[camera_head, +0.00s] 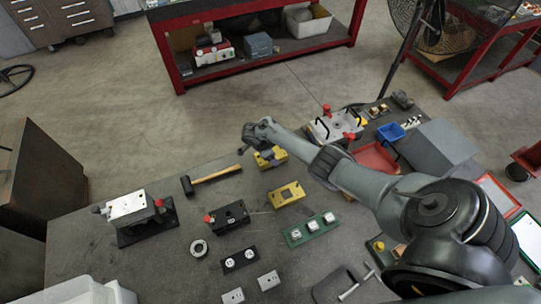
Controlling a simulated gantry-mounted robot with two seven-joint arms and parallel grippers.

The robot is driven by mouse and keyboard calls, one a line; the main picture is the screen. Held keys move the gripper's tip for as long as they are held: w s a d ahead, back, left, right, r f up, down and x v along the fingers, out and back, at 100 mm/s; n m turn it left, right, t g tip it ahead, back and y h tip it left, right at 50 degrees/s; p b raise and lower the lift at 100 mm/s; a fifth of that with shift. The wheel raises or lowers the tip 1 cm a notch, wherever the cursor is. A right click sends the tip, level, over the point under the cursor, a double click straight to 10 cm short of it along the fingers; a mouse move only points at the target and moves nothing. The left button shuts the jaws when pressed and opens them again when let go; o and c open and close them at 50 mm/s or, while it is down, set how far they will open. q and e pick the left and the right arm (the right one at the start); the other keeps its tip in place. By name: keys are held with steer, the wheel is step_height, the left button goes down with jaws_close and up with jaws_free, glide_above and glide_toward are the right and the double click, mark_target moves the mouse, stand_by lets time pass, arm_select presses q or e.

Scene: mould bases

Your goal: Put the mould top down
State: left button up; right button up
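My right arm reaches in from the right, and its gripper (262,143) is at the middle of the bench, over a yellow mould block (271,159). The wrist hides the fingers, so I cannot tell whether they are open or shut, or whether the block is held. A second yellow block (286,195) with a dark recess lies just in front of it. A black mould block (228,216) with a red knob is to the left. A mould with a white top plate (128,204) stands on a dark base at the far left. My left gripper is out of view.
A hammer (215,175) lies left of the gripper. A white fixture with red knobs (335,126), a blue bin (390,132) and a red tray (375,157) are behind the arm. A green plate (310,229) and a metal ring (198,248) lie in front.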

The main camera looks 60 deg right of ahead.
steer(key=shift+w, duration=0.1)
steer(key=o, duration=1.7)
steer(key=shift+f, duration=0.1)
steer(key=shift+a+r, duration=0.1)
steer(key=shift+r, duration=0.3)
steer(key=p+v, duration=0.3)
steer(key=v, duration=0.8)
steer(key=s+a+f+n+t, duration=0.1)
steer(key=s+a+n+t, duration=0.1)
steer(key=s+a+n, duration=0.4)
steer(key=s+a+f+n+t, duration=0.1)
steer(key=s+a+f+n, duration=0.15)
steer(key=a+n, duration=0.65)
steer(key=s+a+r+n+t+y, duration=0.1)
steer(key=s+a+r+n, duration=0.3)
steer(key=a, duration=0.1)
steer(key=s+a+r+n+t+y, duration=0.1)
steer(key=s+a+r+n, duration=0.3)
steer(key=s+a, duration=0.1)
steer(key=s+a+r+n+t+y, duration=0.1)
steer(key=s+a+r+n+y, duration=0.1)
steer(key=s+a+r+n, duration=0.1)
steer(key=shift+s+a+r+n, duration=0.2)
steer(key=shift+s+a, duration=0.35)
steer(key=shift+s, duration=0.05)
steer(key=shift+s+a+r+n, duration=0.2)
steer(key=shift+s+a+r, duration=0.05)
steer(key=shift+s+a, duration=0.35)
